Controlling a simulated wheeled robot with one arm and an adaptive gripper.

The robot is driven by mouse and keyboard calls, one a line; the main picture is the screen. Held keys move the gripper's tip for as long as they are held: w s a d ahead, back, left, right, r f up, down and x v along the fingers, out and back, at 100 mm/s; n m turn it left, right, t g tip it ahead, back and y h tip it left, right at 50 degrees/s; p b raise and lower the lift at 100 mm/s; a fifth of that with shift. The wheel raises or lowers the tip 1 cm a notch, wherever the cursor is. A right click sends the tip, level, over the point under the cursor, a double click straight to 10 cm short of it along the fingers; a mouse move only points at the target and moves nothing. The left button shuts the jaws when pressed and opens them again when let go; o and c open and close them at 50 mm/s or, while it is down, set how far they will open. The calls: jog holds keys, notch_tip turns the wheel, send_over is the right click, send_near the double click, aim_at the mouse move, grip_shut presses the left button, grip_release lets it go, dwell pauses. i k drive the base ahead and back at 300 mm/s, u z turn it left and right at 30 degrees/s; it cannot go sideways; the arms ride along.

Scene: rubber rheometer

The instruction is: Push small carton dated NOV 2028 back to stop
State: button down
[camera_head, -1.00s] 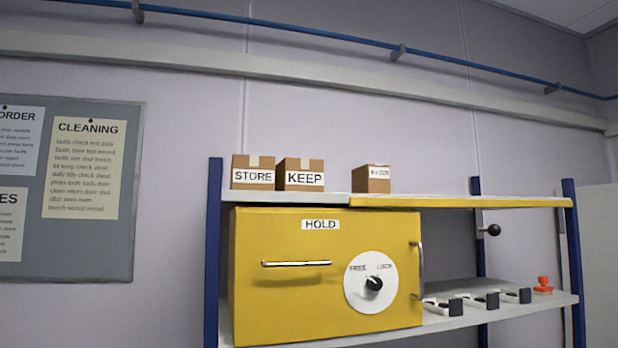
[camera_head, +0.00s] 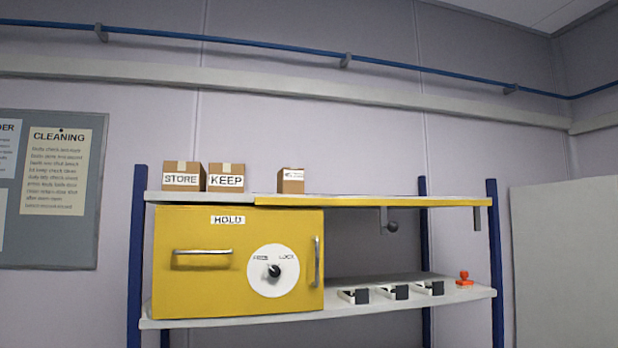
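A small brown carton (camera_head: 291,181) stands upright on the top shelf (camera_head: 400,201), toward the middle of the unit. It carries a small white label whose date is too small to read. Two larger cartons stand to its left, one marked STORE (camera_head: 182,177) and one marked KEEP (camera_head: 226,178). A gap separates the small carton from KEEP. It stands behind the shelf's yellow front edge. No stop can be made out behind it. My gripper is not in the head view.
Below is a yellow cabinet (camera_head: 215,285) marked HOLD, with handles and a FREE/LOCK knob (camera_head: 273,271). Several black-and-white blocks (camera_head: 396,292) and a red stamp (camera_head: 464,279) sit on the lower shelf. The top shelf is clear right of the small carton. A pale panel (camera_head: 567,265) stands at right.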

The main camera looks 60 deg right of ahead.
aim_at(291, 180)
jog(key=z, duration=1.35)
